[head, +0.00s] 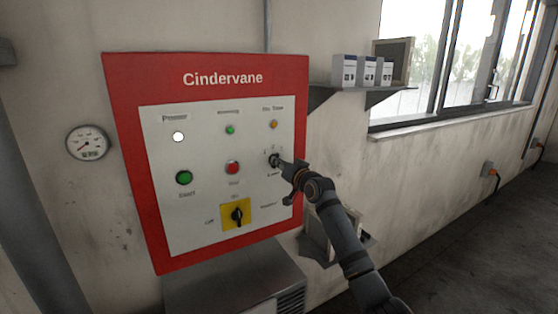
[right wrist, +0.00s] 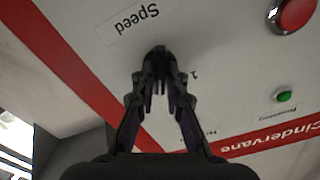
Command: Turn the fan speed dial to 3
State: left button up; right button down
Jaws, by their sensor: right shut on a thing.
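The fan speed dial (head: 273,157) is a small dark knob at the right side of the light panel on the red-framed Cindervane cabinet (head: 112,110). My right gripper (head: 279,161) reaches it from the lower right and is shut on it. In the right wrist view, the fingertips (right wrist: 160,62) close around the dark dial (right wrist: 160,50), which they mostly hide. An upside-down "Speed" label is beside it and a "1" mark is to its right. Where the pointer stands cannot be told. My left gripper is not in view.
Close to the dial are a red button (head: 232,168), a green button (head: 184,178) and a yellow-backed rotary switch (head: 236,214). A gauge (head: 88,142) hangs at left. A shelf (head: 390,97) with boxes (head: 368,71) is at upper right. A metal box (head: 225,285) is below the cabinet.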

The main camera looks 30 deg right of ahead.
jog(key=shift+m+p, duration=0.8)
jog(key=shift+m, duration=0.9)
jog(key=c, duration=1.4)
grip_release()
jog(key=s, duration=1.2)
jog(key=shift+d, duration=0.2)
